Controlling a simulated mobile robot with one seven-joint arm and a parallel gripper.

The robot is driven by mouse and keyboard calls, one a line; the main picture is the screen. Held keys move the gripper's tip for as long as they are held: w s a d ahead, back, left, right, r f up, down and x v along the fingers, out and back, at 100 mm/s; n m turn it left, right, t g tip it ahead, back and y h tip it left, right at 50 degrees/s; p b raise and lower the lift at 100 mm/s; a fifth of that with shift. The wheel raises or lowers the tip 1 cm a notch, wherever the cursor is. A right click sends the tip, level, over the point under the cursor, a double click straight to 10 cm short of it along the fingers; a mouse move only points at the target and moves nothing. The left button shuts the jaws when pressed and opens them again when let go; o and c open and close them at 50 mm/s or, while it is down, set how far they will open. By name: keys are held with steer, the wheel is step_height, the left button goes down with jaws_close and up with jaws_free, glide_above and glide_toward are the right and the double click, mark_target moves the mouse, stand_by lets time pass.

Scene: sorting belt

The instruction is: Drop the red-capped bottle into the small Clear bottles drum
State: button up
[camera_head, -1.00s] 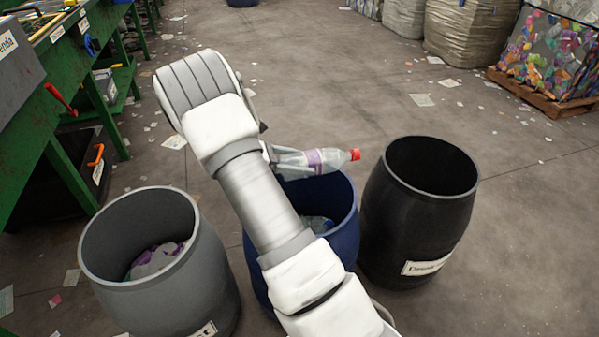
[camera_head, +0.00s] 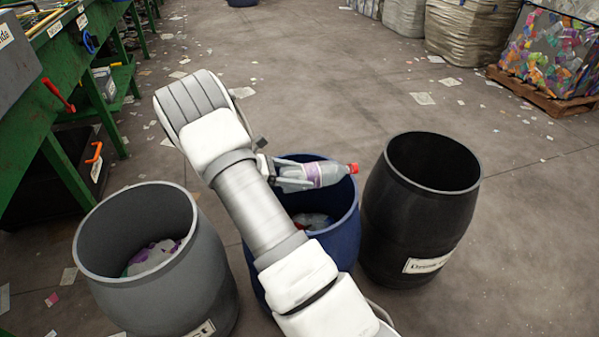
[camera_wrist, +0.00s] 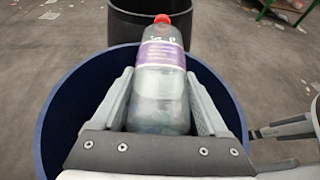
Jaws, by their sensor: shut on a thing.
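The red-capped bottle (camera_head: 322,174) is clear with a purple label, and its cap points right in the head view. My gripper (camera_head: 283,178) is shut on the bottle's lower part and holds it over the mouth of the blue drum (camera_head: 347,232). In the wrist view the bottle (camera_wrist: 162,85) lies between both fingers of my gripper (camera_wrist: 162,105), with the blue drum's rim (camera_wrist: 60,95) around them. The blue drum's label is hidden, so I cannot read whether it is the Clear bottles drum. My arm covers its left side.
A grey drum (camera_head: 205,262) with some waste inside stands at left. A black drum (camera_head: 415,225) with a partly legible label stands at right, close to the blue drum. A green sorting bench (camera_head: 60,160) runs along the left.

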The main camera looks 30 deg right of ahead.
steer(key=o, duration=1.2)
steer(key=p+v, duration=0.4)
steer(key=v, duration=1.3)
steer(key=shift+a, duration=0.25)
steer(key=shift+w+d+r, duration=0.1)
steer(key=shift+r, duration=0.1)
